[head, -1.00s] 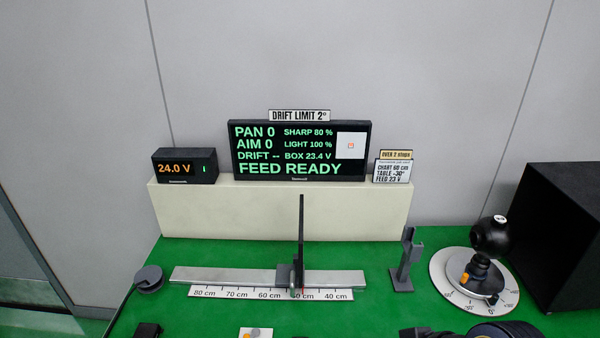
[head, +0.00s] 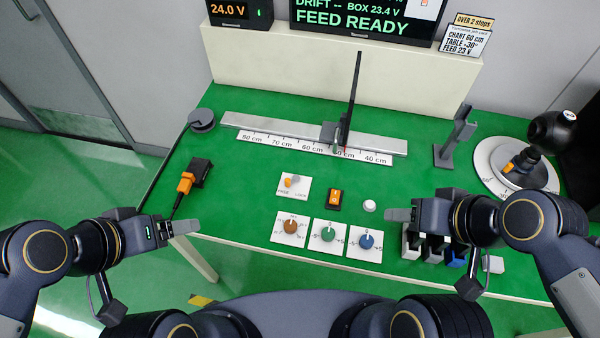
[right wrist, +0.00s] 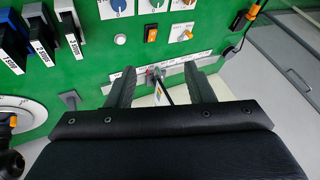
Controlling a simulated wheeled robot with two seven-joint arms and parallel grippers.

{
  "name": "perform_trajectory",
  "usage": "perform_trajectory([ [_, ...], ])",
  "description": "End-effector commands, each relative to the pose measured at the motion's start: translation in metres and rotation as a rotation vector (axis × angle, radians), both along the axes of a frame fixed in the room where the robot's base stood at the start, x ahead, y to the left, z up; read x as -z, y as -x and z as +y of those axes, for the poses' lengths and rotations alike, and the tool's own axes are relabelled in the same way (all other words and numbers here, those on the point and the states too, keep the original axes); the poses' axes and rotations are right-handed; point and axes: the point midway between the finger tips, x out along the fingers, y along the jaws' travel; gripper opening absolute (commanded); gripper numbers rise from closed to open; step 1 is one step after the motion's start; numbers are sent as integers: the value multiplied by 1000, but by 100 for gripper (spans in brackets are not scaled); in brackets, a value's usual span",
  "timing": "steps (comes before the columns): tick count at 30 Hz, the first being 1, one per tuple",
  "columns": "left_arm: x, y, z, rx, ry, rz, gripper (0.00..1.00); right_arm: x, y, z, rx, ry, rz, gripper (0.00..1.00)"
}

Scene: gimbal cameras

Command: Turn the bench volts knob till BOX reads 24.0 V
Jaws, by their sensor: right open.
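Three round knobs on white plates lie on the green bench: a brown one (head: 291,226), a green one (head: 330,231) and a blue one (head: 367,240). Their labels are too small to read, so I cannot tell which is for volts. The black screen (head: 365,18) reads BOX 23.4 V and FEED READY. A small box (head: 240,12) shows 24.0 V. My right gripper (head: 400,214) is open and empty, right of the blue knob and apart from it. Its fingers also show in the right wrist view (right wrist: 162,88). My left gripper (head: 185,227) is edge-on at the bench's front left edge.
A lever plate (head: 293,184), an orange rocker switch (head: 334,199) and a white button (head: 369,205) sit behind the knobs. Several small blocks (head: 411,243) stand by my right gripper. A ruled rail (head: 250,124) with an upright plate crosses the bench. An orange-and-black plug (head: 186,182) lies left.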

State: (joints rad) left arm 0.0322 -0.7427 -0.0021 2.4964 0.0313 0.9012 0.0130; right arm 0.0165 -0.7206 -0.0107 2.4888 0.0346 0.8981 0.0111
Motion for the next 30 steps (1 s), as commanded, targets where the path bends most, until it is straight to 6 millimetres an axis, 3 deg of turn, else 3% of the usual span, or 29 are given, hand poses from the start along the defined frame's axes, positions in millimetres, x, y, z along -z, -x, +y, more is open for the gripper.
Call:
perform_trajectory([
  [5,1,0,0,0,0,0,78,4,-25,23,-125,-53,79,54],
  [11,2,0,0,0,0,0,78,30,-67,72,-300,-57,222,54],
  [21,3,0,0,0,0,0,78,121,-109,166,-520,218,381,54],
  [25,4,0,0,0,0,0,78,153,-116,189,-576,358,381,54],
  [30,4,0,0,0,0,0,78,175,-121,203,-618,471,363,54],
])
